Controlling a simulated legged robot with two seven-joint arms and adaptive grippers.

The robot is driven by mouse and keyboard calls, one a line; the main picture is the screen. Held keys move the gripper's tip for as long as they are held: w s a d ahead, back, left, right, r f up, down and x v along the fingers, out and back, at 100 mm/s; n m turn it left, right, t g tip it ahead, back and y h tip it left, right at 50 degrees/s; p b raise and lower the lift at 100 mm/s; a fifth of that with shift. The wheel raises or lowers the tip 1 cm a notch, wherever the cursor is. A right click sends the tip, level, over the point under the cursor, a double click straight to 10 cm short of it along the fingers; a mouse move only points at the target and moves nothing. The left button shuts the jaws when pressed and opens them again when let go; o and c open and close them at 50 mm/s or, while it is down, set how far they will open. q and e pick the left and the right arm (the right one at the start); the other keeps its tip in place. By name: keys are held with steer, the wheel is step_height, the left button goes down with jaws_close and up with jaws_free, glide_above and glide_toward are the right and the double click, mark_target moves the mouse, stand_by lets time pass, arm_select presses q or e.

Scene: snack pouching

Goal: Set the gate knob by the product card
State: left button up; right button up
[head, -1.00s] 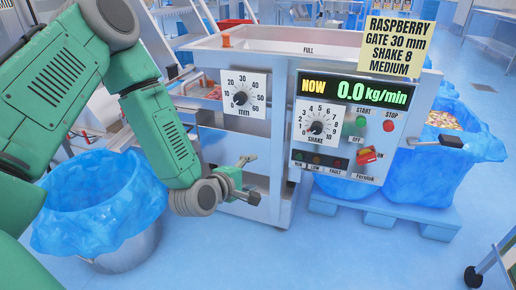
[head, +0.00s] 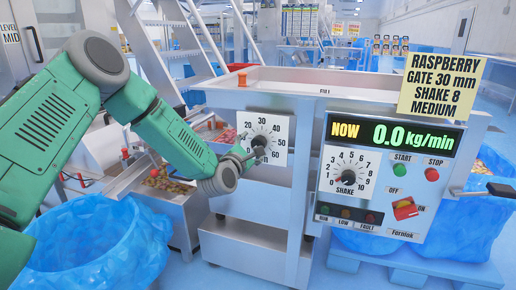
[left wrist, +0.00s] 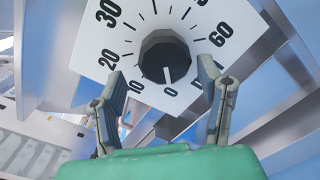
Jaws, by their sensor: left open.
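The gate knob (left wrist: 165,57) is dark and faceted, on a white mm dial (left wrist: 95,52) marked from 0 to 60. In the left wrist view its white pointer line is at 0. The dial also shows in the head view (head: 279,128), partly covered by my gripper. My left gripper (head: 246,153) is in front of the dial. In the left wrist view its two fingers (left wrist: 163,78) are open, one to each side below the knob; contact is not clear. The yellow product card (head: 442,82) reads RASPBERRY, GATE 30 mm, SHAKE 8, MEDIUM. My right gripper is not in view.
Right of the dial is a control panel (head: 340,208) with a shake knob (head: 348,177), START and STOP buttons, a red switch (head: 405,208) and a display reading NOW 0.0 kg/min. A blue-lined bin (head: 95,245) stands at lower left.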

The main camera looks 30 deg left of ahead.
mark_target(263, 144)
arm_select(q)
steer(key=shift+w+a+f, duration=0.2)
steer(key=shift+w+a, duration=0.25)
steer(key=shift+w, duration=0.45)
steer(key=d, duration=0.1)
steer(key=d+r, duration=0.1)
steer(key=d, duration=0.2)
steer(key=shift+w+r, duration=0.15)
steer(key=shift+r, duration=0.15)
steer(key=shift+d+r, duration=0.1)
steer(key=shift+d, duration=0.05)
steer(key=shift+a, duration=0.2)
steer(key=c, duration=0.6)
steer(key=shift+a+f, duration=0.25)
steer(key=shift+a, duration=0.3)
steer(key=shift+a+f, duration=0.2)
steer(key=shift+a, duration=0.3)
steer(key=c, duration=0.7)
steer(key=shift+o, duration=0.6)
steer(key=shift+s+a+f, duration=0.15)
steer(key=shift+s+a, duration=0.05)
steer(key=shift+w+d+f, duration=0.1)
steer(key=shift+d, duration=0.15)
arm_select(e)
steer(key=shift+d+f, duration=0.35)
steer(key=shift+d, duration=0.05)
